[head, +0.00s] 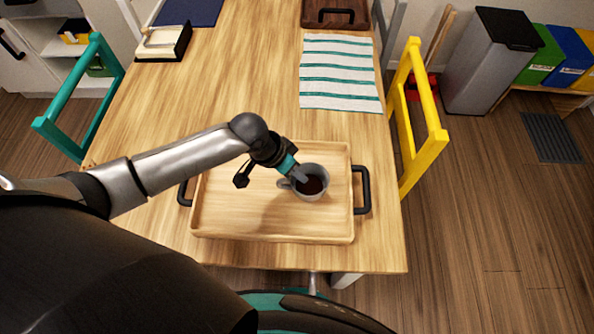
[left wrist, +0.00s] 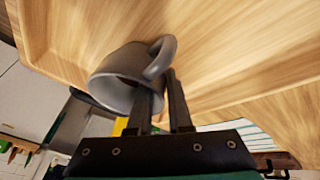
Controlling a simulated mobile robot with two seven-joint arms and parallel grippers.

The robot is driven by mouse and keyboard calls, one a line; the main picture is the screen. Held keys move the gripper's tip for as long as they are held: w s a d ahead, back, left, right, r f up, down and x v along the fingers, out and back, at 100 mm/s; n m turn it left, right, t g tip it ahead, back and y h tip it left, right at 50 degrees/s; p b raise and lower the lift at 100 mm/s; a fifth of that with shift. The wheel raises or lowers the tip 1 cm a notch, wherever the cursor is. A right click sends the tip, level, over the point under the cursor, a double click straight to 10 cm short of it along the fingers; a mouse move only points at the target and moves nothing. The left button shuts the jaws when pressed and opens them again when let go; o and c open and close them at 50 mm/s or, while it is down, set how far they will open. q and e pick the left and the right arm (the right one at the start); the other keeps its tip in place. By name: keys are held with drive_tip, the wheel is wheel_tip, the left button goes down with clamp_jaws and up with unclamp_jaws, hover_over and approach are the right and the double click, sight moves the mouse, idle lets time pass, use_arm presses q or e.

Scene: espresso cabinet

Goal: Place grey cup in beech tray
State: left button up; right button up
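The beech tray (head: 230,222) lies on the table, with a black handle at each side. My left gripper (head: 297,174) reaches in from the upper left to the cup's rim. In the left wrist view, the grey cup (left wrist: 118,72) is at the fingertips of my left gripper (left wrist: 162,85). The fingers are close together, with the cup's wall or handle between them. My right gripper is out of view.
A striped cloth (head: 340,75) and a dark brown tray (head: 335,14) lie farther back on the table. A yellow chair (head: 418,110) and a teal chair (head: 78,95) flank the table. The tray's left half is clear.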

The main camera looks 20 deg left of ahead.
use_arm(q)
drive_tip(key=o, duration=0.3)
drive_tip(key=shift+o, duration=0.2)
drive_tip(key=p+v, duration=0.3)
drive_tip(key=v, duration=0.9)
drive_tip(key=shift+r, duration=0.2)
